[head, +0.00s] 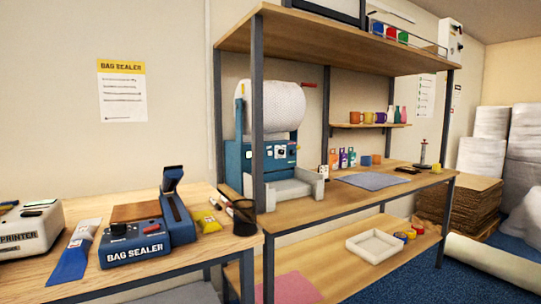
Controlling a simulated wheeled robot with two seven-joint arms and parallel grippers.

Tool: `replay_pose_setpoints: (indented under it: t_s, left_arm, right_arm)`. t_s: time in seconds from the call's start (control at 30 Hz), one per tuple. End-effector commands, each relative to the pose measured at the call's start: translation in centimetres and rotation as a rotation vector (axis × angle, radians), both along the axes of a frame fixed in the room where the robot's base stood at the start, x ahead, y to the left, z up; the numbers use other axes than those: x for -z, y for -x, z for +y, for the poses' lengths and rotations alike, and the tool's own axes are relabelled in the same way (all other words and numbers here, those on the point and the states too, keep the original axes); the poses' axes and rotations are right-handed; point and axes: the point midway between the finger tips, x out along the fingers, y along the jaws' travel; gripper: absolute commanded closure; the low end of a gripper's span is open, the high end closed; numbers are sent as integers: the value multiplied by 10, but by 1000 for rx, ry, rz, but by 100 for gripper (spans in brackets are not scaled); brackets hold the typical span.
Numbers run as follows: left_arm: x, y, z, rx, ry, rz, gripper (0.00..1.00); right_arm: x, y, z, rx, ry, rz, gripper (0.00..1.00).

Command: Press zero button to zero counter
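A blue machine (233,158) with a large white roll (275,106) stands on the shelf bench. Its front has a control panel (281,152) with small dark and light controls. A zero button and a counter cannot be made out at this size. A shelf post covers part of the machine. Neither of my grippers is in view.
A blue bag sealer (140,240) sits on the left table (222,246) beside a printer (30,230), a blue pouch (72,258) and a dark mesh cup (243,218). A grey tray (292,189) lies before the machine. Blue carpet (405,285) shows at lower right.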

Motion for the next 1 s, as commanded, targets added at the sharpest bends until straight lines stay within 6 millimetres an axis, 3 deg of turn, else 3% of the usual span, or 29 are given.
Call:
replay_pose_setpoints:
  t_s: [0.07,0.23,1.0]
  left_arm:
    - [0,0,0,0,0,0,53]
    - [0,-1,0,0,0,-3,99]
    - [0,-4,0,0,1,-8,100]
  right_arm:
    - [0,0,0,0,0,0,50]
    - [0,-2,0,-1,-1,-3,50]
    - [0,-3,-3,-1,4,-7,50]
